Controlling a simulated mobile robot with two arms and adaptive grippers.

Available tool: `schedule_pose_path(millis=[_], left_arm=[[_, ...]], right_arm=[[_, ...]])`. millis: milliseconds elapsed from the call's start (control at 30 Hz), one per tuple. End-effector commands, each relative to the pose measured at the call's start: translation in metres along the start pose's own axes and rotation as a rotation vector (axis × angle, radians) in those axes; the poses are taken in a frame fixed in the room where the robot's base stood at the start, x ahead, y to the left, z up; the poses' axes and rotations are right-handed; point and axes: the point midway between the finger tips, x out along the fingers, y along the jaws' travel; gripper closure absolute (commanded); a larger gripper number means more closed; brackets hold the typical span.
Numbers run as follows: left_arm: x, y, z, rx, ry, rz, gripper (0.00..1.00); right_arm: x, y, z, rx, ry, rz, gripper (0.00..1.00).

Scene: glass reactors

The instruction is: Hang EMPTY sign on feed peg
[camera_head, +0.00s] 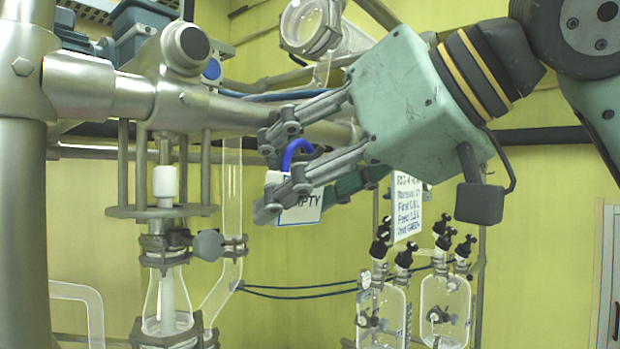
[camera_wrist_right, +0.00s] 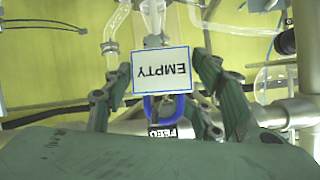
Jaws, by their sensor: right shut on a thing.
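The EMPTY sign (camera_head: 300,207) is a white card with a blue border and a thick blue loop (camera_head: 297,152). My right gripper (camera_head: 277,178) is shut on the sign, its fingers partly covering it in the head view. The right wrist view shows the sign (camera_wrist_right: 161,71) upside down between the fingers. A FEED label (camera_wrist_right: 163,131) shows by the blue loop there. The peg itself is hidden or too small to make out, and I cannot tell whether the loop is around it. My left gripper is not in view.
A thick metal pipe (camera_head: 240,112) runs behind the gripper. A steel frame with a glass column (camera_head: 167,300) stands at the left. Glass vessels (camera_head: 383,312) with black caps stand below right, under a handwritten sheet (camera_head: 408,205). A glass cylinder (camera_head: 312,25) is above.

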Motion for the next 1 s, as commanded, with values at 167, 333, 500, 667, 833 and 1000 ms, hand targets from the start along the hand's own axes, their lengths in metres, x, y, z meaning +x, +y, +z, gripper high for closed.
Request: schedule_pose_path(millis=[167,333,500,667,833,1000], left_arm=[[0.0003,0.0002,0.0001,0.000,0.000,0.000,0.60],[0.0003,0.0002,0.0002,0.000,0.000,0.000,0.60],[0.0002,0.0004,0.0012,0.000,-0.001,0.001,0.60],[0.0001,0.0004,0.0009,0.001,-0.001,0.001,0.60],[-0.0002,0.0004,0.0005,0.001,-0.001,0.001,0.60],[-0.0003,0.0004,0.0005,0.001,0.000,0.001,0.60]], right_arm=[[0.0046,0.0083,0.0015,0.014,-0.009,0.017,0.74],[0.0044,0.0087,0.0013,0.015,-0.009,0.018,0.74],[0.0040,0.0081,0.0011,0.014,-0.008,0.017,0.36],[0.0030,0.0070,0.0001,0.013,-0.004,0.014,0.23],[0.0015,0.0054,-0.0014,0.012,0.001,0.011,0.23],[0.0006,0.0042,-0.0022,0.010,0.004,0.008,0.23]])
